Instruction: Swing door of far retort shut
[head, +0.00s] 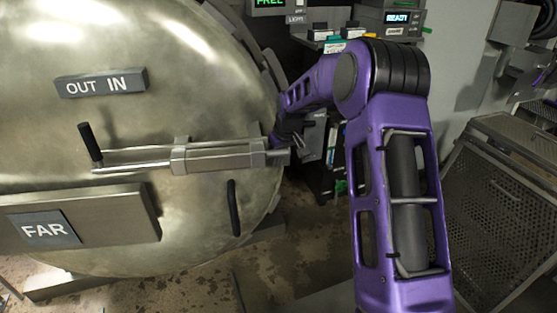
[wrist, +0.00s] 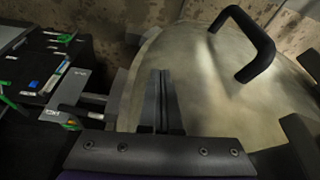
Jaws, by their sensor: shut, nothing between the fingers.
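The far retort's door (head: 200,90) is a large round metal disc filling the left of the head view, with a FAR plate (head: 44,230) on it. It carries a sliding bolt (head: 220,157) with a black knob and a black pull handle (head: 233,207). My gripper (head: 303,148) is at the door's right edge, near the bolt's end, partly hidden by my arm. In the wrist view my gripper (wrist: 162,78) is shut and empty over the door's face (wrist: 190,60), with the black handle (wrist: 245,45) to its right. Contact with the door cannot be told.
A perforated metal basket (head: 500,210) is at the right. The stained floor (head: 290,225) shows below the door. In the wrist view a dark bench with small items (wrist: 45,65) lies left.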

